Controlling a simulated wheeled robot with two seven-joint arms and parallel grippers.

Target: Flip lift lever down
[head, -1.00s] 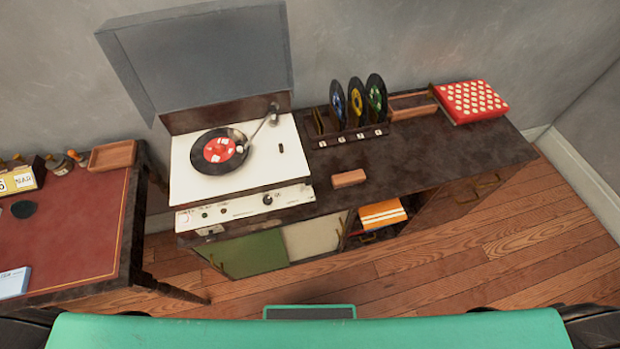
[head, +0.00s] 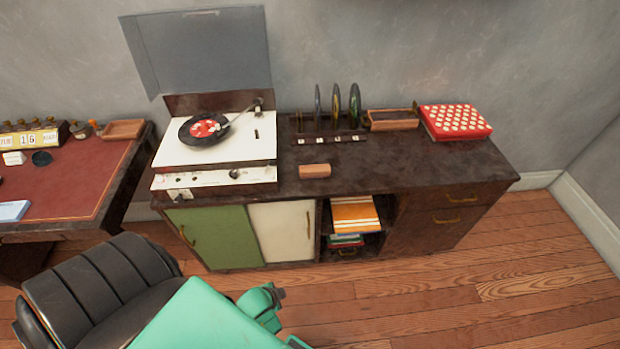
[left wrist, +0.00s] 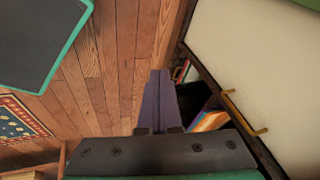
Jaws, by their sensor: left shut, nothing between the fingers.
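The record player (head: 265,150) stands on the left part of the dark cabinet with its grey lid raised. A black record with a red label (head: 203,128) lies on its platter. The tonearm (head: 243,112) reaches from the back right toward the record; I cannot tell if it touches. A small dark piece, which may be the lift lever (head: 257,134), is on the white deck right of the record; its position is too small to tell. My left gripper (left wrist: 160,74) is shut and empty in the left wrist view, in front of the cabinet, away from the player. My right gripper is not in view.
Floor at right is clear.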

